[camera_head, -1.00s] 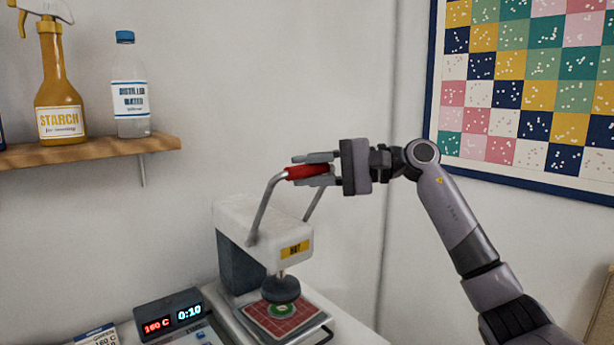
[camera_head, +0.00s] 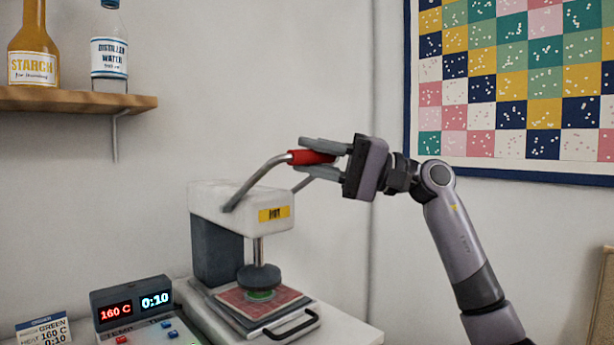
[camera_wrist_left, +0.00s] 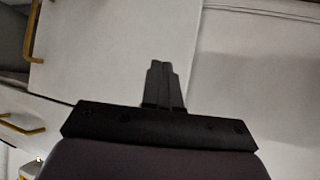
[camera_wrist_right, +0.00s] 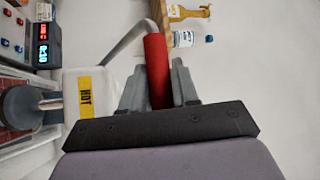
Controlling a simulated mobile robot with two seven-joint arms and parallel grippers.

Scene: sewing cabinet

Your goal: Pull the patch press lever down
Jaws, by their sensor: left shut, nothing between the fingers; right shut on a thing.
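The patch press (camera_head: 240,205) is a white and grey machine with a yellow HOT label. Its grey lever (camera_head: 262,178) slants up and toward the right, ending in a red grip (camera_head: 312,157). My right gripper (camera_head: 318,157) is shut on the red grip, which also shows between the fingers in the right wrist view (camera_wrist_right: 157,72). The round dark press head (camera_head: 259,279) is low, at or just above the green patch (camera_head: 260,295) on the red cloth (camera_head: 268,303); contact is unclear. My left gripper (camera_wrist_left: 165,85) is shut and empty in the left wrist view.
A control box (camera_head: 132,308) reading 160 C and 0:10 stands left of the press, beside an order card (camera_head: 43,330). A wooden shelf (camera_head: 75,101) with bottles is above. A patchwork quilt (camera_head: 515,90) hangs on the wall at right.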

